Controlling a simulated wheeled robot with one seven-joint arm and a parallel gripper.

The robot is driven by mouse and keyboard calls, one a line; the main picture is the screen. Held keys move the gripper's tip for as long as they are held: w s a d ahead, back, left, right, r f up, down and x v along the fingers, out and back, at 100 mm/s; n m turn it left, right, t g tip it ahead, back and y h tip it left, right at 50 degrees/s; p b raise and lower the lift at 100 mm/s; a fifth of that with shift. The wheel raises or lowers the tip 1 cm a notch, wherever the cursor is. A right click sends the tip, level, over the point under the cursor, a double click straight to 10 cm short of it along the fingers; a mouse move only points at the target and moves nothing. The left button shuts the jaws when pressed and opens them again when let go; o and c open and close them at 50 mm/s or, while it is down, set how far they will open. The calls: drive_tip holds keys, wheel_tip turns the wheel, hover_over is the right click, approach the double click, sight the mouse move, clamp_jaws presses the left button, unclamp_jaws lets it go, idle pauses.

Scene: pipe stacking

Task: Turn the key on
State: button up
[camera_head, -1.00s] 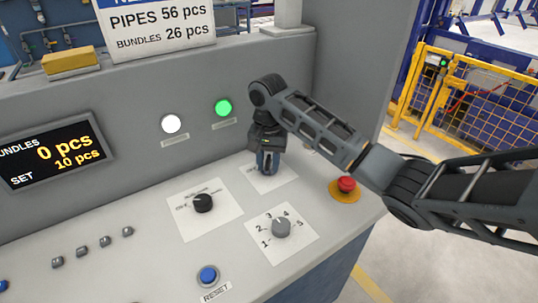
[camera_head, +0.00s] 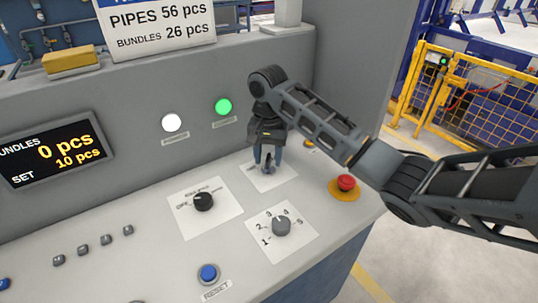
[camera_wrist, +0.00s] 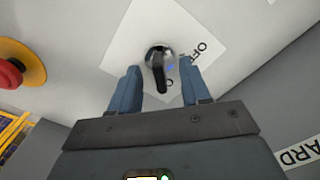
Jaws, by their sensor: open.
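The key (camera_wrist: 159,68) stands in a round metal lock on a white label plate (camera_wrist: 125,55) in the wrist view. "OFF" is printed on the plate at the key's right, and another word is partly hidden near the gripper. The key's dark head points down toward my gripper in that view. My gripper (camera_wrist: 162,85) is open, with one blue finger on each side of the key and visible gaps between. In the head view my gripper (camera_head: 268,162) points down over the same plate, and the key (camera_head: 268,168) shows between the fingers.
A red emergency button (camera_head: 346,183) on a yellow base sits right of the key plate. A black selector knob (camera_head: 203,201) and a grey numbered dial (camera_head: 281,226) are nearer. The panel's upright back wall, with a lit green lamp (camera_head: 223,106), rises behind.

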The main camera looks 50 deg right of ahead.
sight(268, 156)
drive_tip(key=shift+r, duration=2.65)
